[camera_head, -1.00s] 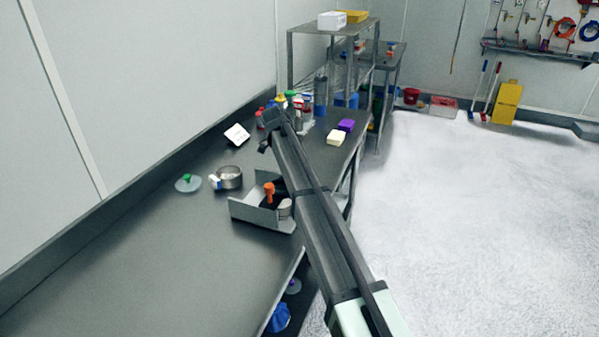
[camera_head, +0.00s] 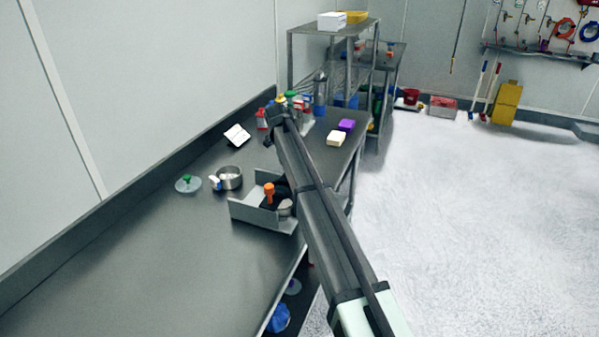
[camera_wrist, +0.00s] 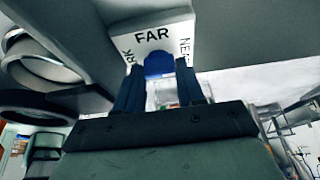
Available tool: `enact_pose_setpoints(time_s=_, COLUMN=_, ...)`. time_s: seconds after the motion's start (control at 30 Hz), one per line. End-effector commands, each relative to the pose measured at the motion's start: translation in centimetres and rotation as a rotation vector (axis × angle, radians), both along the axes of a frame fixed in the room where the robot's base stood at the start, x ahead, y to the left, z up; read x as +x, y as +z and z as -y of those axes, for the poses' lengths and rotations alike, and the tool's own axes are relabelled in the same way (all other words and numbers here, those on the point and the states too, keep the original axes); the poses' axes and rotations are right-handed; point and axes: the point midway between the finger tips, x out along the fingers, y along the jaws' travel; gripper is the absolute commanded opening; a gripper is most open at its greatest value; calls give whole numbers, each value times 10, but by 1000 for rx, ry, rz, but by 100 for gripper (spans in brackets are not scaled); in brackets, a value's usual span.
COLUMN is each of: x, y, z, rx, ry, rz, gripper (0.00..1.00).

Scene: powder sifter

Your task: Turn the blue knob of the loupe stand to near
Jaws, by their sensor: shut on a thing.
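A blue knob (camera_wrist: 159,65) shows in the wrist view, below the word FAR on a white label plate (camera_wrist: 152,42). NEAR is partly visible at the plate's right edge, and letters ending in RK are at its left edge. My gripper (camera_wrist: 160,88) has its two dark fingers on either side of the knob and is shut on it. A grey body of the stand (camera_wrist: 225,25) spans the top of the wrist view. In the head view my gripper (camera_head: 272,138) is at the far end of the bench, and I cannot make out the knob there.
On the bench (camera_head: 130,260) are a grey tray (camera_head: 250,213) with an orange-handled item (camera_head: 269,192), a metal bowl (camera_head: 230,177), and a green-knobbed lid (camera_head: 188,184). Several bottles stand near my gripper. White (camera_head: 336,139) and purple (camera_head: 347,125) blocks lie to the right.

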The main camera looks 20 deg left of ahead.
Motion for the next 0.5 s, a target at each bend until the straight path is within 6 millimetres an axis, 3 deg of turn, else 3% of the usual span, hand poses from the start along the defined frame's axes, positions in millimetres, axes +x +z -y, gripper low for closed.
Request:
enact_pose_setpoints(time_s=0.13, x=-1, y=-1, z=0, rx=0, ry=-1, rz=-2, gripper=8)
enact_pose_setpoints(time_s=0.17, x=-1, y=-1, z=0, rx=0, ry=-1, rz=-2, gripper=41)
enact_pose_setpoints(time_s=0.23, x=-1, y=-1, z=0, rx=0, ry=-1, rz=-2, gripper=48)
enact_pose_setpoints(time_s=0.5, x=0, y=0, z=0, rx=0, ry=0, rz=0, gripper=49)
